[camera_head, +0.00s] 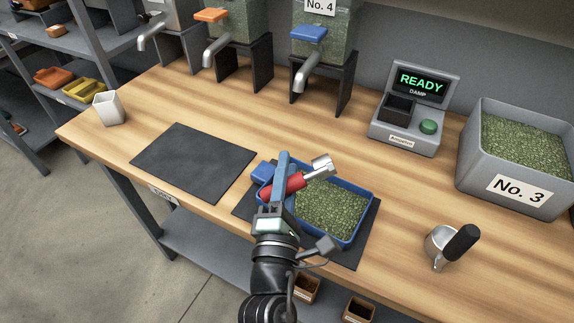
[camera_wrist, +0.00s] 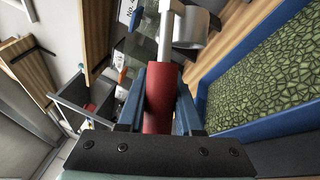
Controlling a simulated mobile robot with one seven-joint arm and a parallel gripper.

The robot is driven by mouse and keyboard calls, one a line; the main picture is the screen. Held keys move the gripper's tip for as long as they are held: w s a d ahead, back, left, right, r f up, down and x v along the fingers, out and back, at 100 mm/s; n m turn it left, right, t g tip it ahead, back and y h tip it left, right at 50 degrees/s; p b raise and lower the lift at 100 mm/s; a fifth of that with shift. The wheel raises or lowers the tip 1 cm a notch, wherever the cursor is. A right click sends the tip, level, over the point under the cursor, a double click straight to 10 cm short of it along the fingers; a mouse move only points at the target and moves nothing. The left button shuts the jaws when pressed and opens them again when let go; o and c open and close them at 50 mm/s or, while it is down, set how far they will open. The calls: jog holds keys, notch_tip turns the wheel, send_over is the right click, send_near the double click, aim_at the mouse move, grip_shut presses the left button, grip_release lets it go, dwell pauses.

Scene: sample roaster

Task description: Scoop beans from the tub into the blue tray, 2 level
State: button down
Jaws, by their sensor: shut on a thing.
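My gripper (camera_head: 284,172) is shut on the red handle (camera_head: 272,190) of a scoop, above the left part of the blue tray. The scoop's metal cup (camera_head: 322,166) points right, over the tray's far edge; its contents cannot be made out. The wrist view shows the red handle (camera_wrist: 160,105) between the fingers and the metal cup (camera_wrist: 190,28) beyond. The blue tray (camera_head: 365,218) sits on a dark mat and holds a spread of green beans (camera_head: 332,207). The grey No. 3 tub (camera_head: 477,172), full of green beans (camera_head: 530,145), stands at the right.
A metal cup with a black handle (camera_head: 460,241) stands right of the tray. A READY display unit (camera_head: 405,125) stands behind. Dispensers with spouts (camera_head: 305,72) line the back. A bare dark mat (camera_head: 193,160) and white cup (camera_head: 108,107) are left.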

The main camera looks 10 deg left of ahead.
jog(key=d+r+m+g+p, duration=0.1)
jog(key=m+p, duration=0.2)
jog(key=p, duration=0.3)
jog(key=w+d+r+m+g+p, duration=0.1)
jog(key=d+r+m+g+p, duration=0.1)
jog(key=m+p, duration=0.2)
jog(key=w+d+r+m+g+p, duration=0.1)
jog(key=m+p, duration=0.3)
jog(key=p, duration=0.5)
jog(key=shift+d+r+y, duration=0.3)
jog(key=shift+r, duration=0.4)
jog(key=d+m+p, duration=0.1)
jog(key=r+m+g+y+p, duration=0.1)
jog(key=shift+w+d+r+m+g+p, duration=0.2)
jog(key=shift+w+d+m+g+p, duration=0.1)
jog(key=shift+w+d+m, duration=0.1)
jog(key=shift+w+d+f+m+y+b, duration=0.1)
jog(key=shift+d+f+m+y+b, duration=0.25)
jog(key=shift+f+m+b, duration=0.35)
jog(key=d+m+y+b, duration=0.1)
jog(key=m+g+y+b, duration=0.1)
jog(key=shift+w+d+f+m, duration=0.15)
jog(key=shift+w+d+m, duration=0.25)
